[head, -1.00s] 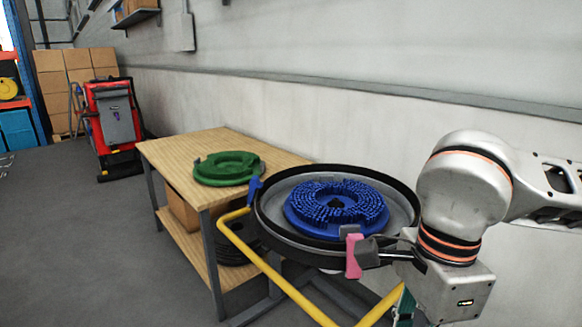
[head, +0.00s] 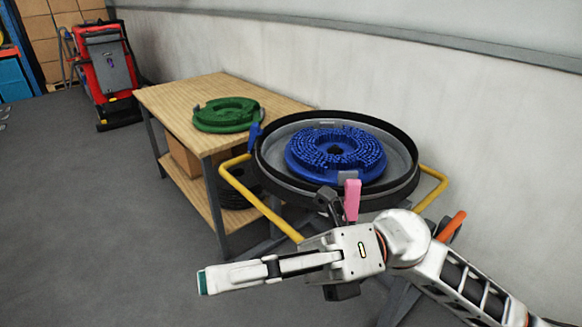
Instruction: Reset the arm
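My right arm comes in from the lower right, in front of the round scrubber deck (head: 412,190). My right gripper (head: 203,282) points left over the floor, with a teal tip at its end. I see its fingers from the side, so any gap between them is hidden. I see nothing held at the tip. The deck holds a blue round brush (head: 335,152), bristles up. A pink tab (head: 352,200) stands at the deck's front rim, with dark gripper parts close beside it; I cannot tell whether they touch. My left gripper is not in view.
A wooden table (head: 170,103) behind the deck bears a green round brush (head: 226,113). A yellow bar (head: 257,202) runs around the deck. A red scrubber machine (head: 107,70) stands at the back left. The floor (head: 90,210) at left is clear.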

